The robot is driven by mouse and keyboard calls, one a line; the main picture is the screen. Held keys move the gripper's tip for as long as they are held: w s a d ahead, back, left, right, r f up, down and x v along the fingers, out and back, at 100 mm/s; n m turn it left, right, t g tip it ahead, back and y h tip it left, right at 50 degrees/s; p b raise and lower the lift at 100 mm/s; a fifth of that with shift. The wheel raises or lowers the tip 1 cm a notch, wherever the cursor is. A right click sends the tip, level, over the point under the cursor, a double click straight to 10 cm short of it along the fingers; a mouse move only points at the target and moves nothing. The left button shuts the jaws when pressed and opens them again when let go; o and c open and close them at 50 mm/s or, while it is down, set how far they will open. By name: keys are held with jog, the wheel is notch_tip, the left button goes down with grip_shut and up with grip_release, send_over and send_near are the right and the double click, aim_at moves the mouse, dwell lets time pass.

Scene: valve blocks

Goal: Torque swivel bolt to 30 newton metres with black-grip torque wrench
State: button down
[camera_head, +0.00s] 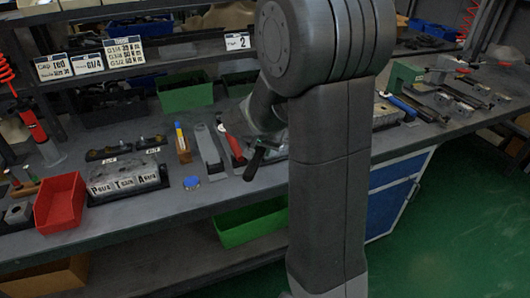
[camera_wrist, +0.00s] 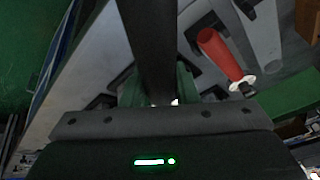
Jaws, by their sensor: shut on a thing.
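My gripper (camera_wrist: 158,88) is shut on the black-grip torque wrench (camera_wrist: 145,42), a thick dark bar that runs up between its green jaws in the wrist view. In the head view the black grip (camera_head: 254,164) sticks out low beside my arm, over the front part of the bench; my jaws are mostly hidden there by my own arm. A grey valve block (camera_head: 126,182) with letter labels sits on the bench at left. I cannot pick out the swivel bolt in either view.
A red-handled tool (camera_head: 232,148) lies close to my gripper; its red handle (camera_wrist: 220,54) also shows in the wrist view. Grey flat tools (camera_head: 207,149), a yellow bottle (camera_head: 182,142) and a blue round tin (camera_head: 191,182) stand left. A red bin (camera_head: 60,204) is further left.

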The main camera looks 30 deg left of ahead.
jog(key=shift+a+r, duration=0.1)
jog(key=shift+a, duration=0.15)
dwell(0.3)
jog(key=shift+s+a+m+b, duration=0.1)
jog(key=shift+a+m+b, duration=0.3)
jog(key=shift+b, duration=0.3)
jog(key=shift+a+m+h+b, duration=0.4)
jog(key=shift+a+m+b, duration=0.3)
jog(key=shift+a+b, duration=0.1)
jog(key=shift+a+m+t+h+b, duration=0.35)
jog(key=shift+a+m+b, duration=0.45)
jog(key=shift+a, duration=0.45)
